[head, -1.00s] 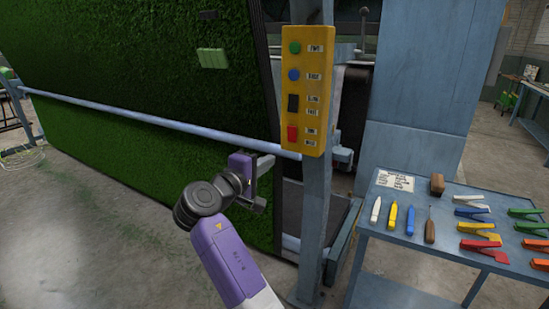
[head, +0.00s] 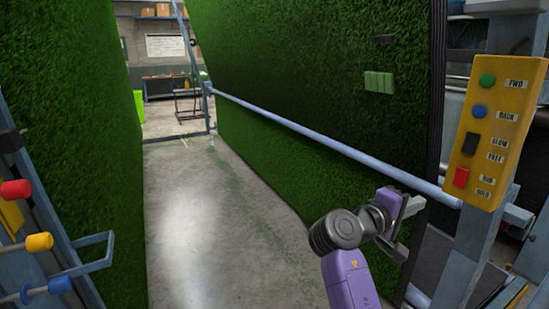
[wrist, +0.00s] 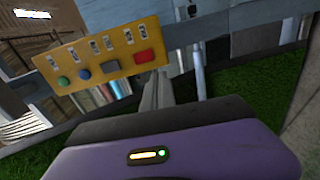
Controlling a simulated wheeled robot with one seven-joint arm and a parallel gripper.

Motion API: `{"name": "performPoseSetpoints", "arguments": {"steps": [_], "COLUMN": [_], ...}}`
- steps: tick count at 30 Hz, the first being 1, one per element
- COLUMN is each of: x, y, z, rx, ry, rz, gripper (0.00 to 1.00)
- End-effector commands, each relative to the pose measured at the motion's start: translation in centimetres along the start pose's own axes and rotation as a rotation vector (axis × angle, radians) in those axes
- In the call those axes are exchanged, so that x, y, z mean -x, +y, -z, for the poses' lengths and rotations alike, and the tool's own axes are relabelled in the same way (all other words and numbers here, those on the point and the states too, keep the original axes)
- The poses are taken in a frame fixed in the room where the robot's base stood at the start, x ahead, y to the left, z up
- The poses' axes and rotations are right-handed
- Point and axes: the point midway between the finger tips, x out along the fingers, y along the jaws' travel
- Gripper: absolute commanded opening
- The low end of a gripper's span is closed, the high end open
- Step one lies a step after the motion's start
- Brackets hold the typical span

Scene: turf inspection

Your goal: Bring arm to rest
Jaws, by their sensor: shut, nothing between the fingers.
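My arm is purple with dark grey joints and reaches up from the bottom of the head view, bent at the wrist. My gripper (head: 410,209) is at its end, in front of the lower right part of the upright green turf sheet (head: 325,85). In the wrist view the gripper's grey fingers (wrist: 157,88) lie close together with nothing held between them. Beyond them is the yellow control panel (wrist: 107,58), which has green, blue, black and red controls. In the head view this panel (head: 492,130) is to the right of my gripper, apart from it.
A pale blue rail (head: 300,136) runs along the turf sheet, behind my gripper. Another turf wall (head: 65,110) stands at left, with a frame holding red, yellow and blue-ended rods (head: 38,242). Concrete floor (head: 200,230) lies clear between the walls.

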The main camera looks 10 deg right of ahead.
Motion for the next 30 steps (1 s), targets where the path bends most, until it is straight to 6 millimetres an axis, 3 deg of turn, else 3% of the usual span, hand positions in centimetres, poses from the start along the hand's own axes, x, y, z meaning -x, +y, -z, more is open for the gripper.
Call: {"name": "performPoseSetpoints", "arguments": {"steps": [7, 10, 15, 19, 23, 30], "x": [1.4, 2.9, 5.9, 8.9, 12.4, 18.7], "y": [1.9, 0.4, -3.3, -7.0, -10.8, -15.7], "z": [5.2, 6.5, 7.1, 6.0, 3.6, -3.3], "rx": [-0.203, -0.284, -0.4, -0.494, -0.599, -0.793], "ry": [0.277, 0.415, 0.61, 0.751, 0.881, 1.038], "rz": [-0.016, 0.007, 0.069, 0.143, 0.24, 0.427], "gripper": [0.0, 0.0, 0.0, 0.0, 0.0, 0.0]}}
